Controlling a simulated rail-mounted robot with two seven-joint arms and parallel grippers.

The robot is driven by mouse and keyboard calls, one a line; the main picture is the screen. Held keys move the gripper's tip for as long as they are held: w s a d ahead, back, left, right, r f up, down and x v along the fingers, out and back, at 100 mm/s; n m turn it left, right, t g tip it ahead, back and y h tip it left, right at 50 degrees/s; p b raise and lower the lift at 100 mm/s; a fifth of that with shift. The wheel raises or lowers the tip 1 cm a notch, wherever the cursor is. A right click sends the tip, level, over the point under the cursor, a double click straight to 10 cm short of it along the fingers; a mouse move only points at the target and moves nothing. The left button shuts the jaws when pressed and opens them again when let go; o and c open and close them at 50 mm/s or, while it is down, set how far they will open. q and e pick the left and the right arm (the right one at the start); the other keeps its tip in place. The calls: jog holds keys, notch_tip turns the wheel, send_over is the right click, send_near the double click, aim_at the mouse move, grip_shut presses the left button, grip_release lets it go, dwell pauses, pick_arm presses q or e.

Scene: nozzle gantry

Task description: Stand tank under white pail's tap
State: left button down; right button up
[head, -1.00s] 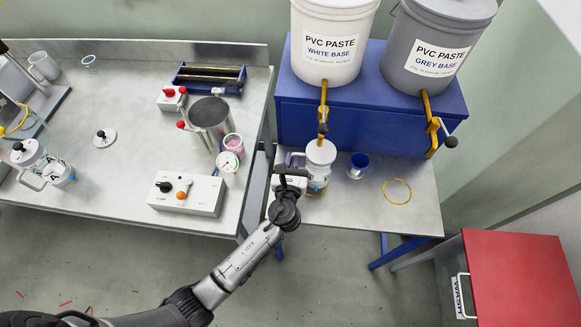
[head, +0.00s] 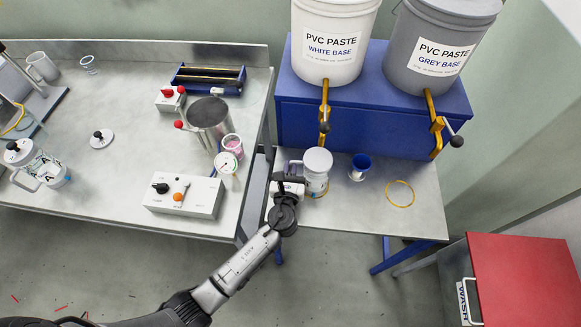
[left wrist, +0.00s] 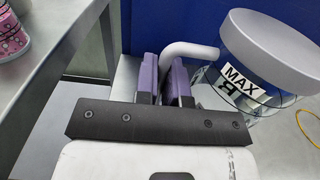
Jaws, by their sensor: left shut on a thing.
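The tank (head: 317,182), a clear jar with a white lid and side handle, is at the small table in front of the blue stand. The white pail (head: 327,45) is on the stand, and its yellow tap (head: 324,108) hangs behind and above the tank's lid. My left gripper (head: 291,180) is left of the tank, shut on its handle. In the left wrist view, the purple finger pads (left wrist: 165,80) close around the handle, and the tank (left wrist: 262,70) shows a MAX label. I cannot tell whether its base touches the table. My right gripper is out of view.
A blue cup (head: 360,165) stands right of the tank, with a yellow ring (head: 400,193) beyond it. The grey pail's tap (head: 438,125) hangs at the right. The workbench (head: 110,185) is at the left, carrying a control box (head: 186,195) and metal pot (head: 209,118).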

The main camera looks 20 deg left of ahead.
pick_arm(q)
jog(key=c, duration=1.7)
grip_release()
jog(key=shift+f, duration=0.15)
jog(key=o, duration=0.5)
jog(key=shift+s+r, duration=0.1)
jog(key=shift+r, duration=0.1)
jog(key=p+v, duration=0.1)
jog(key=v, duration=1)
jog(key=shift+s+d, duration=0.15)
jog(key=shift+s, duration=0.2)
